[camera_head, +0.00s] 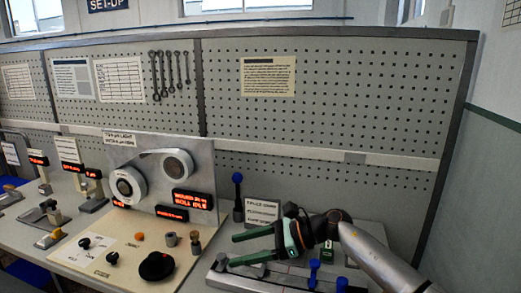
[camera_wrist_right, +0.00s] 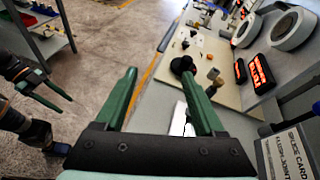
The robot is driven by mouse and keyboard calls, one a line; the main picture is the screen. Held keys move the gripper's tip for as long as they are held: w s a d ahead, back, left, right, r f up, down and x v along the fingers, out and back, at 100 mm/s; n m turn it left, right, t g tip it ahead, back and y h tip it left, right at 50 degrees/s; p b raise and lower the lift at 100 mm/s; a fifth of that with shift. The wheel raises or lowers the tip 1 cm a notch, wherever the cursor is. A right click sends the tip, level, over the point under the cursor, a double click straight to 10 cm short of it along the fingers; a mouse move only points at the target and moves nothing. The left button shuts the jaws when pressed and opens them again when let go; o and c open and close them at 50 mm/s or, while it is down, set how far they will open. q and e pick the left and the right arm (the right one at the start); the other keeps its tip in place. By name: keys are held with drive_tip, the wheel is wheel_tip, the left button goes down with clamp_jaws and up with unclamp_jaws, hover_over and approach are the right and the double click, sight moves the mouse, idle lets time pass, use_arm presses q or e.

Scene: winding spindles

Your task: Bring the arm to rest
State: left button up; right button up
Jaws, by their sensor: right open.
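My right gripper (camera_head: 234,250) reaches in from the right in the head view, above a grey fixture at the bench's front. Its two green fingers point left and stand apart with nothing between them. In the right wrist view its fingertips (camera_wrist_right: 158,70) show apart, with floor and bench edge visible between them. The right arm (camera_head: 375,255) runs down to the lower right corner. My left gripper (camera_wrist_right: 42,92) shows at the left of the right wrist view, over the floor, its green fingers apart and empty. It is not in the head view.
A winding panel (camera_head: 148,160) with two reels and red displays stands on the bench, behind a control board (camera_head: 122,255) with a black knob (camera_head: 157,266). The grey fixture (camera_head: 225,275) bears blue-topped pegs (camera_head: 314,268). A splice card (camera_head: 262,211) stands behind. A pegboard (camera_head: 330,120) closes the back.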

drive_tip(key=s+d+f+n+t+h, duration=0.25)
drive_tip(key=d+n+t+h, duration=0.2)
drive_tip(key=n, duration=0.65)
drive_tip(key=s+d+f+n+t+h, duration=0.1)
drive_tip(key=d+f+n+t+h, duration=0.35)
drive_tip(key=n, duration=0.55)
drive_tip(key=s+d+f+n+t+h, duration=0.1)
drive_tip(key=d+f+n+t+h, duration=0.1)
drive_tip(key=d+n+t, duration=0.7)
drive_tip(key=s+d+f+m+g+h, duration=0.35)
drive_tip(key=s+f+m+g, duration=0.25)
drive_tip(key=s+f+g, duration=0.45)
drive_tip(key=s+d+f+m+g, duration=0.1)
drive_tip(key=s+d+m+g, duration=0.15)
drive_tip(key=s, duration=0.65)
drive_tip(key=s+d+f+m+g, duration=0.1)
drive_tip(key=s+m+g, duration=0.15)
drive_tip(key=s, duration=0.75)
drive_tip(key=w+a+f+t+y+b, duration=0.1)
drive_tip(key=w+a+f+t, duration=0.1)
drive_tip(key=f, duration=0.5)
drive_tip(key=w+a+f+t+y+b, duration=0.2)
drive_tip(key=f+t, duration=0.1)
drive_tip(key=f, duration=0.5)
drive_tip(key=shift+w+a+t, duration=0.15)
drive_tip(key=shift+w+t, duration=0.1)
drive_tip(key=shift+t, duration=0.1)
